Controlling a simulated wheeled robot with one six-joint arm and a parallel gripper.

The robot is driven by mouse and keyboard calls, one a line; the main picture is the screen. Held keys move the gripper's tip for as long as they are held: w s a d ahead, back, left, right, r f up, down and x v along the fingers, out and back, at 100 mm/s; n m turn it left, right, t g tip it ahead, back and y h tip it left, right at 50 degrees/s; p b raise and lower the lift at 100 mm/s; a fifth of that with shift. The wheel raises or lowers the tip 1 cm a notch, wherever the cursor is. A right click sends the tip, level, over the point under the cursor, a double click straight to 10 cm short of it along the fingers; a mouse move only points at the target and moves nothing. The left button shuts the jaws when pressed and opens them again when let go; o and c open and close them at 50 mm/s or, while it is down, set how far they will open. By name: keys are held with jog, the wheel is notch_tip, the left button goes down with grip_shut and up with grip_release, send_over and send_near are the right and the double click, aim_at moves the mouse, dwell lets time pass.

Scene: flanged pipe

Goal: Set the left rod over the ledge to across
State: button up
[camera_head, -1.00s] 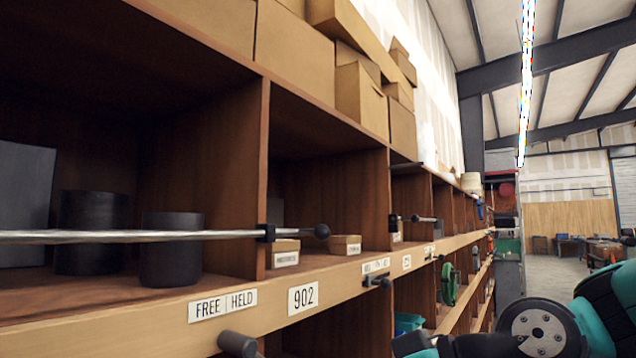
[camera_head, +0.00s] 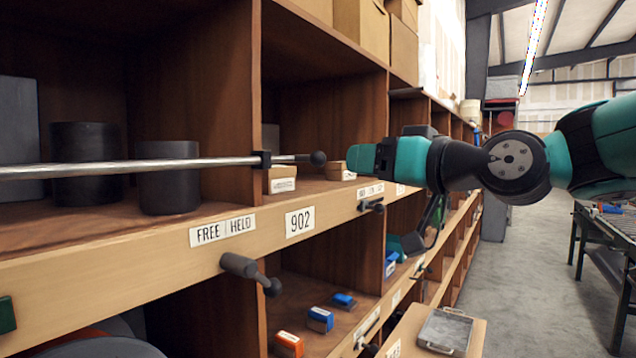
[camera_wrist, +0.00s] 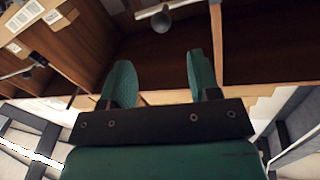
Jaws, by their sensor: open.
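The left rod (camera_head: 130,167) is a long shiny metal bar running level in front of the left compartment, above the ledge (camera_head: 120,262). It passes a black bracket (camera_head: 262,160) at the divider and ends in a dark ball (camera_head: 318,158). The ledge carries a "FREE | HELD" label. My gripper (camera_head: 356,160) is just right of the ball in the head view, apart from it in the picture. In the wrist view my gripper (camera_wrist: 158,78) has two teal fingers spread with nothing between them. A dark ball (camera_wrist: 161,22) on a rod shows beyond the fingertips there, probably the same one.
A dark handle with a ball (camera_head: 245,268) sticks out below the ledge. Dark cylinders (camera_head: 168,178) and small cartons (camera_head: 282,180) stand in the compartments behind. A lower open drawer (camera_head: 410,325) juts out at the right. A second rod with a ball (camera_wrist: 38,58) shows in the wrist view.

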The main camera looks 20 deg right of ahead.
aim_at(324, 159)
jog(key=p+x, duration=0.5)
jog(key=x, duration=0.6)
jog(key=shift+r, duration=0.1)
jog(key=shift+w+a, duration=0.2)
jog(key=shift+w, duration=0.15)
jog(key=shift+c, duration=0.2)
grip_shut()
jog(key=shift+d, duration=0.1)
